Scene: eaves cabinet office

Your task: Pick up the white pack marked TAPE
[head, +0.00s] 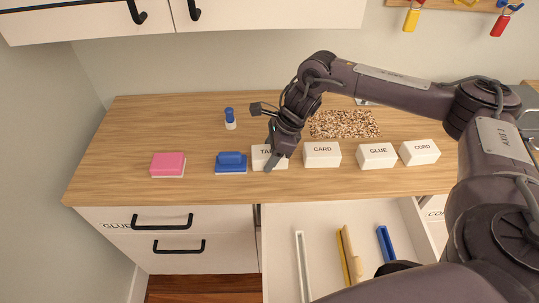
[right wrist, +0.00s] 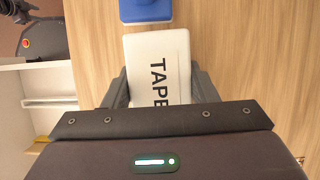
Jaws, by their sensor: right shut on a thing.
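The white pack marked TAPE (head: 260,157) lies on the wooden counter, between a blue block and the white pack marked CARD. My right gripper (head: 276,160) reaches down over it and hides part of its label. In the right wrist view the TAPE pack (right wrist: 158,65) sits between the two fingers of my right gripper (right wrist: 158,88), which is shut on it. I cannot tell whether the pack is lifted off the counter. My left gripper is not in view.
White packs marked CARD (head: 322,154), GLUE (head: 377,155) and CORD (head: 420,152) stand to the right. A blue block (head: 231,162) and a pink block (head: 168,164) are to the left. An open drawer (head: 279,240) below holds several long items. A speckled mat (head: 345,124) lies behind.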

